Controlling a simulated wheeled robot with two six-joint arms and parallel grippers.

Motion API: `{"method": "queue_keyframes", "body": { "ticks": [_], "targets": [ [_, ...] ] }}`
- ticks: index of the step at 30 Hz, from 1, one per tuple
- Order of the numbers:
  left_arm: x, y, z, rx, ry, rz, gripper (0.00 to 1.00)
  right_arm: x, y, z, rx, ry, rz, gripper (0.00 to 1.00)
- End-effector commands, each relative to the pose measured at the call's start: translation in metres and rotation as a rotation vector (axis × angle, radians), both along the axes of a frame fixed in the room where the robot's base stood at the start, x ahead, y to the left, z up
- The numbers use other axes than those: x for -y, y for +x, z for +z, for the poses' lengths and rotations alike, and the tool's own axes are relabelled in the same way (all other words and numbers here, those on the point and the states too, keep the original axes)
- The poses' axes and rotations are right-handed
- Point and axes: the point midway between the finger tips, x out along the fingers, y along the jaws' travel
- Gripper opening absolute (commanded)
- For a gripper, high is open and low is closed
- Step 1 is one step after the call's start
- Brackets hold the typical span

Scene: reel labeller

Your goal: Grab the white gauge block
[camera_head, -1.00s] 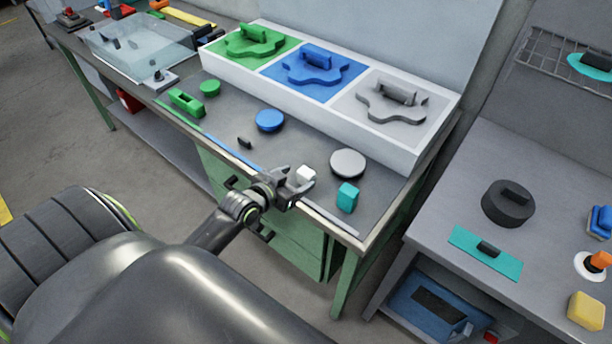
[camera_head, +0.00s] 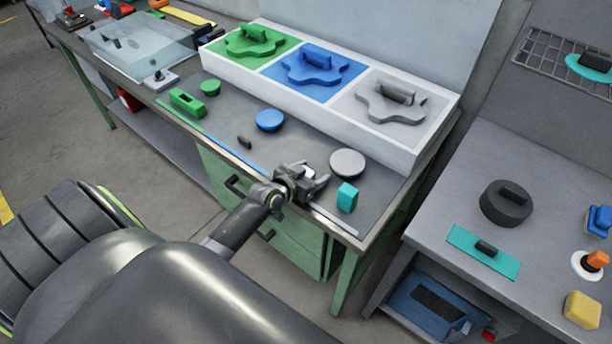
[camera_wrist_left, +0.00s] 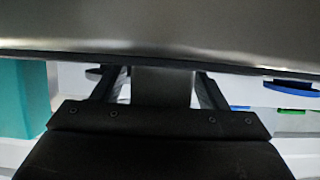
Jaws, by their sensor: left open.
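The white gauge block (camera_head: 309,171) stands near the front edge of the workbench, mostly hidden by my left gripper (camera_head: 314,179). My left gripper is open, with its fingers around or right beside the block; contact cannot be told. In the left wrist view, a shaded grey upright shape (camera_wrist_left: 164,86), likely the block, shows between the two dark fingers, with gaps on both sides. My right gripper is not in view.
A teal block (camera_head: 347,197) stands just right of the gripper, and a grey disc (camera_head: 348,163) lies behind it. A blue disc (camera_head: 269,120) and a small dark piece (camera_head: 245,143) lie to the left. A white tray (camera_head: 310,115) with coloured compartments stands behind.

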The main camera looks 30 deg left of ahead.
Motion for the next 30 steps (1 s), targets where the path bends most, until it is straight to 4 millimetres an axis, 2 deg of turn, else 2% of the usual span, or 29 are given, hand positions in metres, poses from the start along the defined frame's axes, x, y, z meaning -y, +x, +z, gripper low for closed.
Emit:
{"method": "queue_keyframes", "body": {
  "ticks": [4, 15, 23, 26, 30],
  "targets": [
    [0.000, 0.000, 0.000, 0.001, 0.000, 0.000, 0.64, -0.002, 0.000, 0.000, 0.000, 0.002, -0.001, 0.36],
    [0.000, 0.000, 0.001, 0.001, 0.000, 0.000, 0.17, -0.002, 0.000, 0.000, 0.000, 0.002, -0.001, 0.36],
    [0.000, 0.000, 0.004, 0.003, -0.001, -0.001, 0.17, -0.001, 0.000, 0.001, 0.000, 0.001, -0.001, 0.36],
    [0.000, 0.000, 0.016, 0.004, 0.001, -0.002, 0.17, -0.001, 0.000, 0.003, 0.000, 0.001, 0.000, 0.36],
    [0.000, 0.000, 0.041, 0.007, 0.003, -0.002, 0.17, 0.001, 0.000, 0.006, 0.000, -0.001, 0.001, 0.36]
  ]
}}
